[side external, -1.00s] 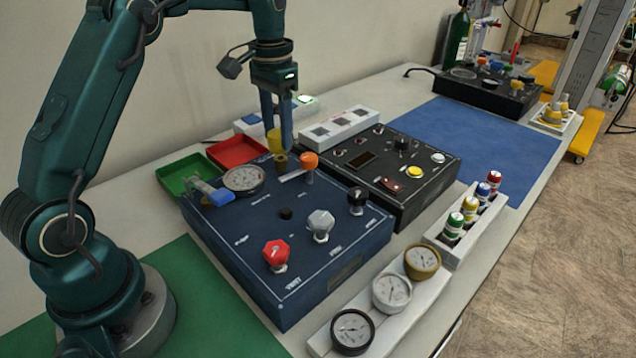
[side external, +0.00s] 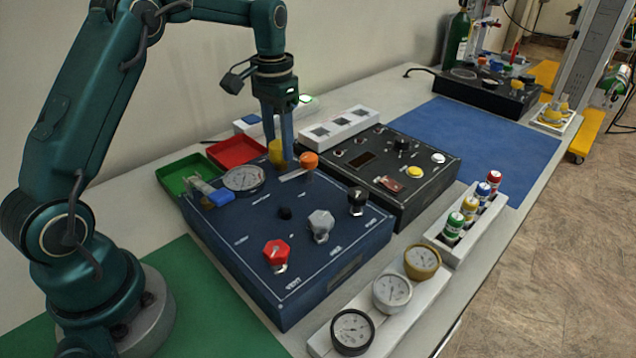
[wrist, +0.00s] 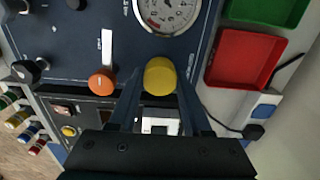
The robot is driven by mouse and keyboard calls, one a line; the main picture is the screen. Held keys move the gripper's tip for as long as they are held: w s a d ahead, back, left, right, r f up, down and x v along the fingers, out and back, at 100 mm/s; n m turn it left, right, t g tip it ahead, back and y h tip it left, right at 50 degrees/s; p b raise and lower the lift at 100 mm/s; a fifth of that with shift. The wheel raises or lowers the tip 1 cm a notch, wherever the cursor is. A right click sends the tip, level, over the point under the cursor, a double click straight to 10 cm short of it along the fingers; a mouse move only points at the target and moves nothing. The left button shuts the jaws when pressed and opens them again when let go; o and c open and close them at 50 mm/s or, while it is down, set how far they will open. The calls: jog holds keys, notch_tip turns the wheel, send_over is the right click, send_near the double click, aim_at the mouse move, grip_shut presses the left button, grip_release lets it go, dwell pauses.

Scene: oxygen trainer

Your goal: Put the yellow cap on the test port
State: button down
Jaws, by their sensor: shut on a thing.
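The yellow cap (side external: 276,152) is upright between the fingers of my gripper (side external: 279,158), at the back of the dark blue panel (side external: 255,215). My gripper is shut on it and points down. In the wrist view the yellow cap (wrist: 160,76) shows from above between the two fingers. The brass test port is hidden; the cap is low at its place, apparently over it. I cannot tell how fully the cap is seated.
An orange knob (side external: 309,160) stands close right of the cap, and a round gauge (side external: 243,178) is to its left. Red (side external: 237,151) and green (side external: 186,175) trays lie behind the panel. A black box (side external: 395,165) adjoins on the right.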

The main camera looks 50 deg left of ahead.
jog(key=shift+f, duration=0.65)
jog(key=shift+f, duration=0.35)
jog(key=shift+c, duration=1.3)
grip_release()
